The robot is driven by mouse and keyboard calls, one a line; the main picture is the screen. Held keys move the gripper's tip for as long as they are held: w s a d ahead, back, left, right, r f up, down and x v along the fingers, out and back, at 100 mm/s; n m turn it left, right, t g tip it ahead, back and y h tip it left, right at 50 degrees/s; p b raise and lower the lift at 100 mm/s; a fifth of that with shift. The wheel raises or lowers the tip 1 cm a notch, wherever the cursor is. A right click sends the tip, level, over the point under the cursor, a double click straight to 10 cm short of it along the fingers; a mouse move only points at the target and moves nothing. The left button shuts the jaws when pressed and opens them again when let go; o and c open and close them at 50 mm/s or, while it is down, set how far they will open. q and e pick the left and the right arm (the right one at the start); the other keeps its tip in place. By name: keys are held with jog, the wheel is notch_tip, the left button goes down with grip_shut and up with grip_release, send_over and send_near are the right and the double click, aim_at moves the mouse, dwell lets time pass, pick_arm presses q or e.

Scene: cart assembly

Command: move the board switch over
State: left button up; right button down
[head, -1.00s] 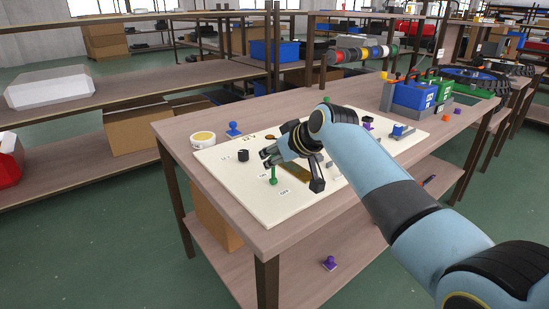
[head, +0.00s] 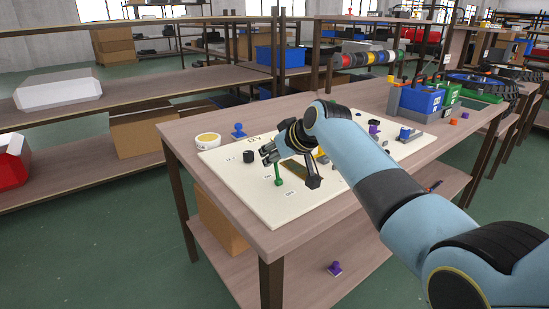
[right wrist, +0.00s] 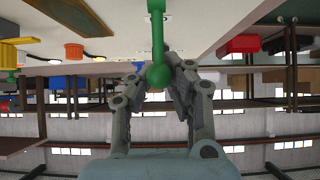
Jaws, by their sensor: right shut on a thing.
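The pale switch board (head: 225,176) lies on the wooden table. Its green switch lever (head: 279,177) stands up near the front left of the board, between small printed labels. My right gripper (head: 269,153) is at the lever's top. In the right wrist view, which is upside down, the lever (right wrist: 157,30) ends in a green ball between the fingers of my right gripper (right wrist: 160,84), which is shut on it. The finger contact is partly hidden in the head view. My left gripper is not in view.
A black knob (head: 249,156) stands on the board left of my gripper. Blue bins (head: 420,98) stand at the table's right. A purple piece (head: 335,268) lies on the lower shelf.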

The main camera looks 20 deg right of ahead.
jog(key=shift+w+a, duration=0.1)
jog(key=shift+w, duration=0.1)
jog(key=shift+w+a+f+b, duration=0.2)
jog(key=shift+w+f+b, duration=0.05)
jog(key=shift+w+b, duration=0.25)
jog(key=c, duration=2)
grip_release()
jog(key=o, duration=0.6)
